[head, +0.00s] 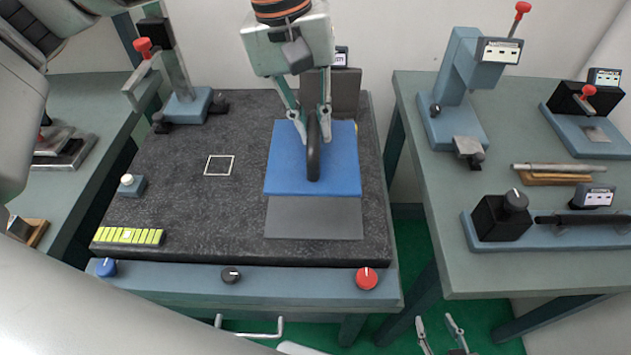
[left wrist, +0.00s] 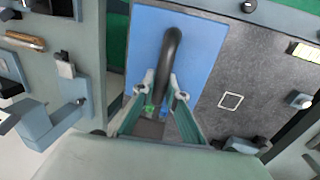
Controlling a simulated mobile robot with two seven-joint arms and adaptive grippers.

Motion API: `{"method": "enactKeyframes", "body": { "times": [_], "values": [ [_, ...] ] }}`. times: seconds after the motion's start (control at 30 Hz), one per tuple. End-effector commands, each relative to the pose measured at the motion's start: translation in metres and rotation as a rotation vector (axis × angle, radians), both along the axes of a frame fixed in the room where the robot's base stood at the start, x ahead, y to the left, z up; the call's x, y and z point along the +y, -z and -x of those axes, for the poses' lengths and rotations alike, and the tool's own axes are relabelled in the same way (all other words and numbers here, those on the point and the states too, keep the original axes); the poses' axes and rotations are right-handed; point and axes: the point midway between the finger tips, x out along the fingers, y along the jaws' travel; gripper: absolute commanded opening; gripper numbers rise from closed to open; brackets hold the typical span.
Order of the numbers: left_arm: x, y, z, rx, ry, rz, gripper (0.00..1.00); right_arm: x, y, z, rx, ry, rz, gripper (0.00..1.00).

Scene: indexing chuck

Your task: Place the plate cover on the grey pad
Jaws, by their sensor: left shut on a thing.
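The blue plate cover (head: 285,165) has a black arched handle (head: 314,165) and overlaps the far part of the grey pad (head: 315,218), whose near part shows bare. I cannot tell whether the cover touches the pad or hangs above it. My left gripper (head: 313,130) comes down from behind and is shut on the far end of the handle. In the left wrist view the cover (left wrist: 205,45) and the handle (left wrist: 171,50) lie between and beyond the left fingertips (left wrist: 165,88). My right gripper (head: 440,332) is open and empty at the bottom edge, below the bench.
The dark bench top (head: 225,220) carries a white square outline (head: 219,165), a yellow-green strip (head: 129,236), a small button box (head: 130,185) and a clamp stand (head: 185,100). A brownish panel (head: 345,90) stands behind the cover. Knobs line the front edge. A right bench (head: 460,240) holds several instruments.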

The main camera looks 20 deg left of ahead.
Motion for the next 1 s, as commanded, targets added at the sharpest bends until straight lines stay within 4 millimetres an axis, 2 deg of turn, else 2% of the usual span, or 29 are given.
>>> {"method": "enactKeyframes", "body": {
  "times": [0.03, 0.2, 0.33, 0.63, 0.83, 1.0],
  "values": [
    [0.000, 0.014, 0.001, 0.004, 0.002, 0.000, 0.00, 0.000, 0.001, 0.000, 0.001, 0.000, -0.001, 0.40],
    [0.000, 0.055, 0.001, 0.005, 0.001, 0.000, 0.00, 0.000, 0.003, 0.001, 0.003, 0.000, 0.000, 0.40],
    [0.000, 0.078, 0.001, 0.002, -0.001, 0.001, 0.00, 0.000, 0.004, 0.001, 0.003, 0.001, -0.001, 0.40],
    [0.000, 0.100, 0.001, 0.001, -0.002, 0.000, 0.00, 0.001, 0.004, 0.001, 0.003, 0.001, -0.001, 0.40],
    [0.000, 0.127, 0.001, 0.002, -0.002, 0.001, 0.00, 0.000, 0.004, 0.001, 0.003, 0.001, -0.001, 0.40],
    [0.000, 0.130, 0.000, -0.002, -0.001, 0.001, 0.00, 0.000, 0.003, 0.001, 0.001, 0.001, 0.000, 0.40]
  ]
}}
